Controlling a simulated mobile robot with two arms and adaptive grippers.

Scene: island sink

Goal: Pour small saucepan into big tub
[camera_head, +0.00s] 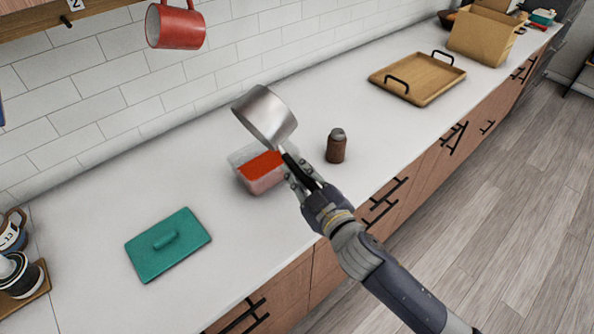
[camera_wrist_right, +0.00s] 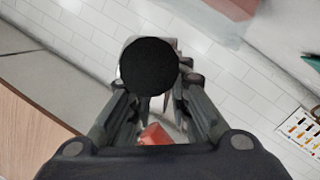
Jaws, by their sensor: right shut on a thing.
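A small steel saucepan (camera_head: 265,117) with a black handle is held tilted above the tub in the head view. My right gripper (camera_head: 300,180) is shut on its handle. In the right wrist view, the round black handle end (camera_wrist_right: 149,66) shows between the fingers. The clear tub (camera_head: 262,184) stands on the counter below the pan, with red contents filling part of it. The pan's inside is hidden, and I cannot see any stream from it. My left gripper is not in view.
A teal lid (camera_head: 168,244) lies on the white counter (camera_head: 110,200) left of the tub. A brown shaker (camera_head: 336,147) stands to the right. A wooden tray (camera_head: 417,78) and cardboard box (camera_head: 484,35) are farther back. A red mug (camera_head: 175,25) hangs above.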

